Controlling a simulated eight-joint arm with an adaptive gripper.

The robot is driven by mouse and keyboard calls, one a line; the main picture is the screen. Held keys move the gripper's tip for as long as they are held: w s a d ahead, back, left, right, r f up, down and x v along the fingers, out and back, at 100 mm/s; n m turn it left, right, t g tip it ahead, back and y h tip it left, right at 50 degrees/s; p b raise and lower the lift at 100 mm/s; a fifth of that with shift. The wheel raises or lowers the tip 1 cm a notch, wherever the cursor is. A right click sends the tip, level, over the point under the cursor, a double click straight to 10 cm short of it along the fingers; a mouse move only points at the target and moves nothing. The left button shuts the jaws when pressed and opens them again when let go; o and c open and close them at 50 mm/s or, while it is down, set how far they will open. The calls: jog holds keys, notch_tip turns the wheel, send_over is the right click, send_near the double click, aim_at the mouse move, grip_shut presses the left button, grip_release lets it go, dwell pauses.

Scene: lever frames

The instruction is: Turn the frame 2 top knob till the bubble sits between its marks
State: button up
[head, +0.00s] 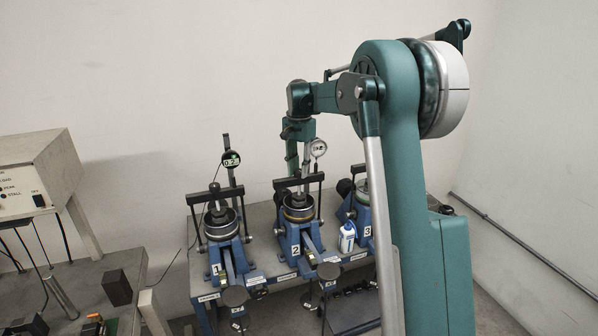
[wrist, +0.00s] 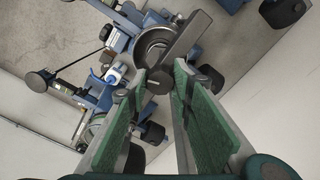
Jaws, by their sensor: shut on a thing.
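Frame 2 (head: 288,236) is a blue stand with a round cup and a dark crossbar, in the middle of the bench in the head view. My gripper (head: 299,192) points down over its cup. In the wrist view my gripper (wrist: 163,82) has its green-padded fingers closed around the dark top knob (wrist: 158,84), beside the crossbar (wrist: 170,54) and cup. The fingers cover much of the knob. The bubble and its marks cannot be made out in either view.
Frame 1 (head: 221,254) stands to the left with a lit green gauge (head: 231,159) behind it. Frame 3 (head: 362,214) is partly behind my arm. A white and blue bottle (head: 347,238) stands between frames 2 and 3. A dial gauge (head: 318,148) rises close behind frame 2.

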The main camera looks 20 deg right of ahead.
jog(key=shift+n, duration=0.4)
jog(key=o, duration=0.9)
jog(key=shift+r, duration=0.2)
notch_tip(320, 180, up, 12)
jog(key=shift+f, duration=0.15)
dwell(0.3)
dwell(0.4)
